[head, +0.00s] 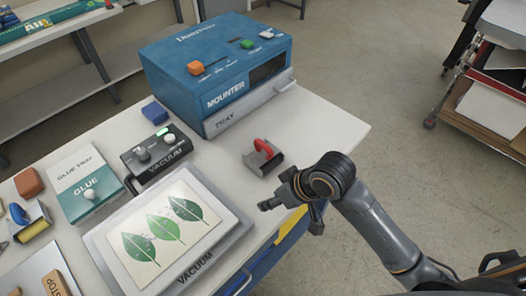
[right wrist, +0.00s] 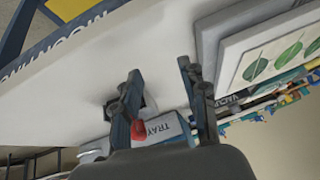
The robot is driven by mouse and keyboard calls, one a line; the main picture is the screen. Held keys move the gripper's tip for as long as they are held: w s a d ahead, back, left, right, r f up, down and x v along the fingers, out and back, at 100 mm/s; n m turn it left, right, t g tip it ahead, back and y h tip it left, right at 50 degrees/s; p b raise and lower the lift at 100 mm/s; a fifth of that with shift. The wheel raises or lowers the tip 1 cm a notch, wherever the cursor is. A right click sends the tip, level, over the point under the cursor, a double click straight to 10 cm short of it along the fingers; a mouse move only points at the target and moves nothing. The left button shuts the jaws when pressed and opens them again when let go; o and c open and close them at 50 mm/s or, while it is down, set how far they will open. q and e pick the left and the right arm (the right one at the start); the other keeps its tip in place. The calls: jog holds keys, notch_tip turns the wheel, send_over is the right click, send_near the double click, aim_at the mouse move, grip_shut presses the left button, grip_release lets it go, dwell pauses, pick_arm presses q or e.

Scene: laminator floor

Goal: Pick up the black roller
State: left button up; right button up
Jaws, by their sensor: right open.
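A roller with a red handle (head: 262,146) and a dark grey body (head: 263,161) sits on the white table in front of the blue mounter. It is the likely black roller, though its cylinder is hard to make out. My right gripper (head: 291,212) is open and empty, near the table's right edge, apart from the roller and to its lower right. In the right wrist view, the open fingers (right wrist: 159,70) show, with the red handle (right wrist: 138,130) partly hidden behind the finger on the left. My left gripper is not in view.
The blue mounter (head: 215,62) with its tray front stands behind the roller. A vacuum control box (head: 155,152), a framed leaf print (head: 165,232) and a glue tray (head: 84,182) lie to the left. Another tool with a blue handle (head: 19,213) is at far left. Table right of the roller is clear.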

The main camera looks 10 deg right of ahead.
jog(key=w+d+r+n, duration=0.1)
jog(key=w+r, duration=0.6)
jog(key=m+g, duration=0.1)
send_near(265, 144)
jog(key=p+x, duration=0.1)
jog(key=x, duration=0.3)
jog(key=shift+a, duration=0.1)
jog(key=shift+p+x, duration=0.8)
jog(key=shift+x, duration=1.9)
grip_shut()
